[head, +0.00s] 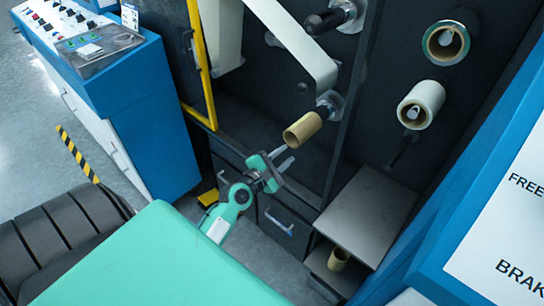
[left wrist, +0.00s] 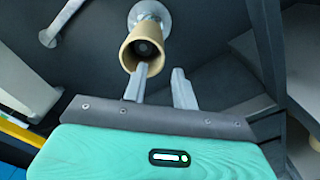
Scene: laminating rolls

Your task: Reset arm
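My left gripper (head: 282,158) is in front of the dark machine, just below and to the left of a tan cardboard core (head: 303,129) on a spindle. In the left wrist view the two fingers (left wrist: 162,84) stand apart with nothing between them. The left finger's tip overlaps the lower rim of the core (left wrist: 143,50) in that picture; I cannot tell whether they touch. My right gripper is not in view.
Two more rolls, an upper one (head: 446,43) and a lower one (head: 421,104), sit on spindles at right. A grey shelf (head: 366,215) has a short core (head: 338,259) beneath it. A blue control console (head: 110,80) stands at left. A white web (head: 290,40) hangs above.

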